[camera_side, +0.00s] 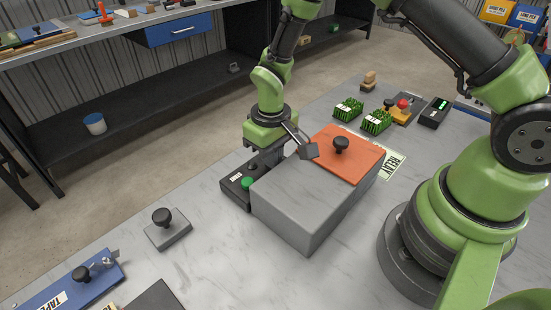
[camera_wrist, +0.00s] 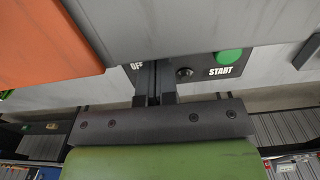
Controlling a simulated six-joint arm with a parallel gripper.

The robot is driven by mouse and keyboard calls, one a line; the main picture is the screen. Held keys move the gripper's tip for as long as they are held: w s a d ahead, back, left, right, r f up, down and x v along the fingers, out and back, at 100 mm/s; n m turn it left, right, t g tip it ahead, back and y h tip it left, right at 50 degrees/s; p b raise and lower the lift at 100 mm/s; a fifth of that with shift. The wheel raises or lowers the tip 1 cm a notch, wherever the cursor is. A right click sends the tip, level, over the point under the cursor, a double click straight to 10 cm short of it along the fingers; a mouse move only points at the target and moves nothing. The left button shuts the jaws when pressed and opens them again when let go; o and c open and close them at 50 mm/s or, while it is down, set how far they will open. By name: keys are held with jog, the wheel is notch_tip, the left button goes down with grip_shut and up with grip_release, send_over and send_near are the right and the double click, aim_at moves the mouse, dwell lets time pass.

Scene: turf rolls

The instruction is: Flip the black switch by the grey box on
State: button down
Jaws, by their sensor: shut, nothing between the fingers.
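A black switch panel (camera_side: 232,190) lies against the box's left side, with a green button (camera_side: 247,183). In the wrist view the panel reads OFF and START, with the green button (camera_wrist: 229,57) and a small dark round knob (camera_wrist: 185,73). My gripper (camera_wrist: 152,78) is shut and empty, its fingers over the panel beside the OFF label and left of the knob. The fingers hide part of the panel, and the switch's lever position cannot be told.
A grey block with a black knob (camera_side: 168,230) and a blue tape tray (camera_side: 75,285) lie at the front left. Green turf pieces (camera_side: 376,122) and a control box with a red button (camera_side: 404,106) are behind the grey box. Bare bench lies left of the panel.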

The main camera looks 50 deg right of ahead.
jog(key=shift+r, duration=3.45)
notch_tip(320, 180, up, 9)
jog(key=s+m+t, duration=0.1)
jog(key=s+t, duration=0.1)
jog(key=s+d+r+m+t+y, duration=0.1)
jog(key=s+r+t, duration=0.1)
jog(key=s+r, duration=0.3)
jog(key=s+d+r+m+t+y, duration=0.1)
jog(key=s+r+m+t, duration=0.1)
jog(key=s+r, duration=0.4)
jog(key=s+t, duration=0.1)
jog(key=s, duration=0.4)
jog(key=shift+r, duration=0.2)
